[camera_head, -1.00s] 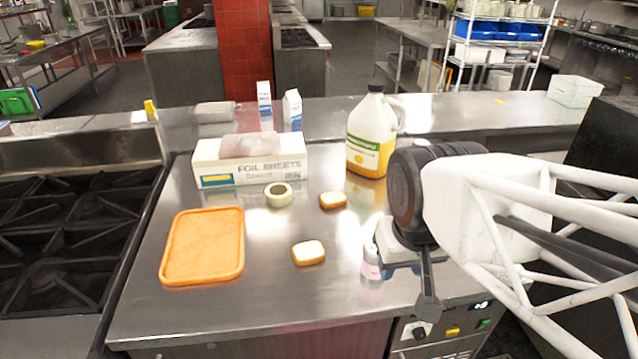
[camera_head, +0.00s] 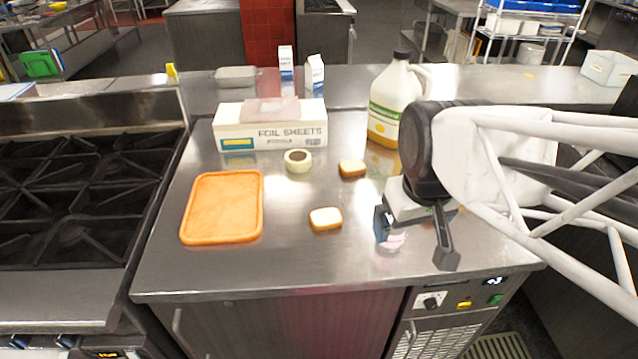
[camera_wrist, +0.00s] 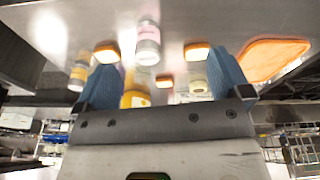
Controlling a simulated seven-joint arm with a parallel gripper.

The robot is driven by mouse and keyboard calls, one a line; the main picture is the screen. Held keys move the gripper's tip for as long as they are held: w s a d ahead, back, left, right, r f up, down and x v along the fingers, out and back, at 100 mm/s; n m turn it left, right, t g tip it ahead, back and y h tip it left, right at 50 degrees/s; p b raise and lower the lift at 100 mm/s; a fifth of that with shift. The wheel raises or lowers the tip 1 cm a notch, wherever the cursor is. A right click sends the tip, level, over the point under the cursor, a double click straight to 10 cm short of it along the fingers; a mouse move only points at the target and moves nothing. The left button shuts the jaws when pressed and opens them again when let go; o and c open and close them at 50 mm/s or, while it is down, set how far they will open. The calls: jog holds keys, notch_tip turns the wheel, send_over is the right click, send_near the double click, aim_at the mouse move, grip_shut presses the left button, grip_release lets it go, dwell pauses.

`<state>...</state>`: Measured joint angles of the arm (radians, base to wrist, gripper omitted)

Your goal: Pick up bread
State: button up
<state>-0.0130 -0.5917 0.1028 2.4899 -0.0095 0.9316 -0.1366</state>
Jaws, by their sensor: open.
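In the head view, one pale bread piece with a brown crust (camera_head: 325,219) lies flat on the steel counter, left of my gripper (camera_head: 416,236). A second bread piece (camera_head: 352,168) lies farther back. My gripper is open and points down at the counter's right side, apart from both. In the wrist view, my gripper's blue fingers (camera_wrist: 165,78) are spread with nothing held. That view shows bread pieces at the left (camera_wrist: 107,52), the right (camera_wrist: 197,50) and the middle (camera_wrist: 164,81); one is not visible in the head view.
A pink-labelled bottle (camera_wrist: 148,42) stands close to my gripper. A stove (camera_head: 80,190) is at the left. The counter's front middle is clear.

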jog(key=w+a+f+n+g, duration=0.1)
jog(key=w+a+f+n, duration=0.1)
jog(key=w+n, duration=0.3)
jog(key=w+a+f+n, duration=0.2)
jog(key=w+n, duration=0.2)
jog(key=w, duration=0.2)
jog(key=n+g, duration=0.1)
jog(key=n, duration=0.8)
send_over(326, 216)
jog(key=f, duration=0.8)
jog(key=shift+s+f, duration=0.1)
jog(key=shift+s, duration=0.15)
jog(key=shift+f, duration=1.3)
jog(key=shift+w+f, duration=0.2)
jog(key=shift+f, duration=2.4)
jog(key=c, duration=1)
